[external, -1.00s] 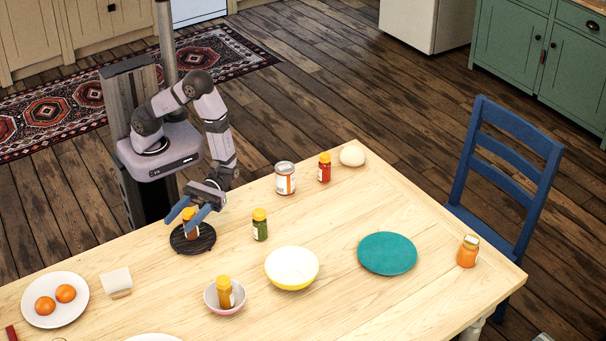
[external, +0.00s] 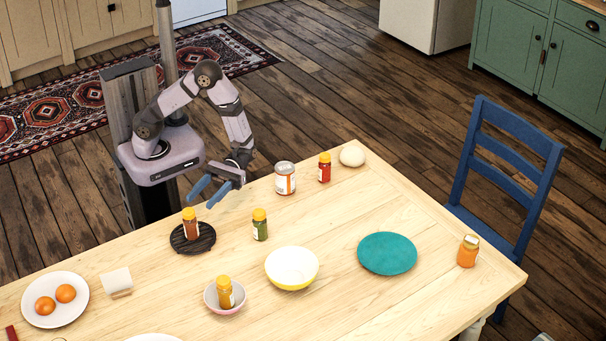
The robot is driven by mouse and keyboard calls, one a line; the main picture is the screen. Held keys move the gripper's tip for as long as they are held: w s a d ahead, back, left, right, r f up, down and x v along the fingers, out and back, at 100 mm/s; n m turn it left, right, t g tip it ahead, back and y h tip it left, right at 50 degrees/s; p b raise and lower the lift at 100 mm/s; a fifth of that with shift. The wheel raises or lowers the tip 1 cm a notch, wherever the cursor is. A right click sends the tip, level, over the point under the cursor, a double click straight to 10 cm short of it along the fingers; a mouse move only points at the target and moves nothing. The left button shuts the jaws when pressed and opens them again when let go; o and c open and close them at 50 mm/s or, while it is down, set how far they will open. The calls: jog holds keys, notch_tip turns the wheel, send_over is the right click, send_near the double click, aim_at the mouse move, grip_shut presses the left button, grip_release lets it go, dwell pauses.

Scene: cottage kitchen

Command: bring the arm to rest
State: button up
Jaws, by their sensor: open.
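My gripper (external: 204,194) is open and empty, with its blue fingers in the air above the table's back left edge. It is up and to the right of a spice jar (external: 190,226) with a yellow-orange lid. That jar stands upright on a round black trivet (external: 178,243). The fingers are apart from the jar. A green spice jar (external: 260,226) stands on the table to the right of the trivet, below the gripper in the picture.
On the wooden table (external: 335,220) stand a can (external: 285,178), a red jar (external: 325,168), a yellow bowl (external: 292,268), a teal plate (external: 387,254), an orange jar (external: 468,251) and a pink bowl (external: 212,300) holding a jar. A blue chair (external: 508,165) stands at the right.

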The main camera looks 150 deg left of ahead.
dwell(0.3)
notch_tip(320, 180, up, 4)
jog(key=s+d+n+g+p, duration=0.2)
jog(key=g, duration=0.2)
jog(key=s+d+f+m+g+y, duration=0.4)
jog(key=s+d+f+m+g, duration=0.1)
jog(key=s+d+m+g, duration=0.15)
jog(key=s+a+f+m+g+y+b, duration=0.1)
jog(key=s+a+f+m+y, duration=0.1)
jog(key=s+f+m+y, duration=0.3)
jog(key=s+a+f+m+y+b, duration=0.1)
jog(key=m+y, duration=0.2)
jog(key=m, duration=0.4)
notch_tip(320, 180, up, 13)
jog(key=w+a+m+t+y+p, duration=0.2)
jog(key=m+p, duration=0.5)
jog(key=p, duration=0.6)
jog(key=shift+w+a+t+y, duration=0.25)
jog(key=shift+t+y, duration=0.1)
jog(key=shift+y, duration=0.55)
